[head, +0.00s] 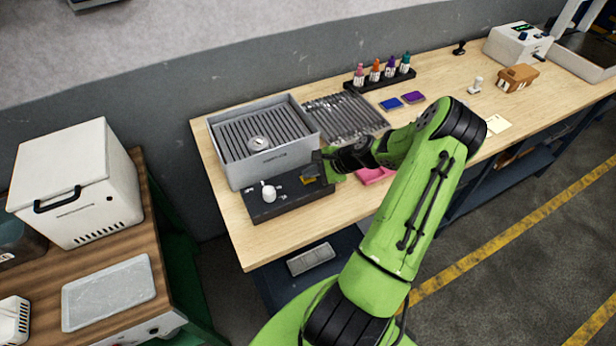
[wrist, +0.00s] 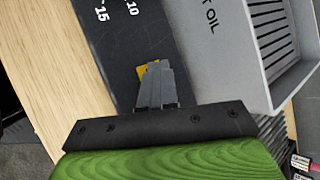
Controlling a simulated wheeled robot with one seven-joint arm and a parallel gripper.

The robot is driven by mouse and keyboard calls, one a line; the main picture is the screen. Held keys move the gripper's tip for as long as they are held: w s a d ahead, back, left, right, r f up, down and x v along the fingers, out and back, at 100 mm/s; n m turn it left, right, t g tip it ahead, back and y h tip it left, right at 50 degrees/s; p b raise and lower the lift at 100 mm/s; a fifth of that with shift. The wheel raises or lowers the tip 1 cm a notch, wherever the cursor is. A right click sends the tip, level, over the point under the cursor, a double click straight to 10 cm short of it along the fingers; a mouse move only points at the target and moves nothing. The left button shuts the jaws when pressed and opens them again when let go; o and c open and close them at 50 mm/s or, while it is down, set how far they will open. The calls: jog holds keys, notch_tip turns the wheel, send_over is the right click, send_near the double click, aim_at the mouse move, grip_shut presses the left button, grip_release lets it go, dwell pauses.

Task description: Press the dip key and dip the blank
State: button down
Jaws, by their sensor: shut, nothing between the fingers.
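The dip key is a yellow key (head: 308,180) on the dark front panel (head: 285,203) of a grey tank (head: 262,163). In the wrist view the yellow key (wrist: 142,71) shows only partly, behind my fingertips. A round grey metal piece, seemingly the blank (head: 259,144), lies on the slatted rack inside the tank. My gripper (head: 318,168) is shut and empty, its tips over the key. In the wrist view the closed fingers (wrist: 154,80) overlap the key; whether they touch or press it I cannot tell.
A white knob (head: 268,191) stands on the panel, left of the key. A ribbed drain tray (head: 346,117) and a rack of bottles (head: 380,78) lie behind. A pink cloth (head: 374,175) lies near my arm. Bare wooden bench (head: 330,208) shows in front.

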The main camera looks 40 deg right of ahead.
aim_at(311, 180)
jog(key=shift+r+p, duration=0.8)
jog(key=shift+r, duration=0.05)
notch_tip(311, 180, up, 5)
jog(key=p, duration=0.4)
dwell(0.7)
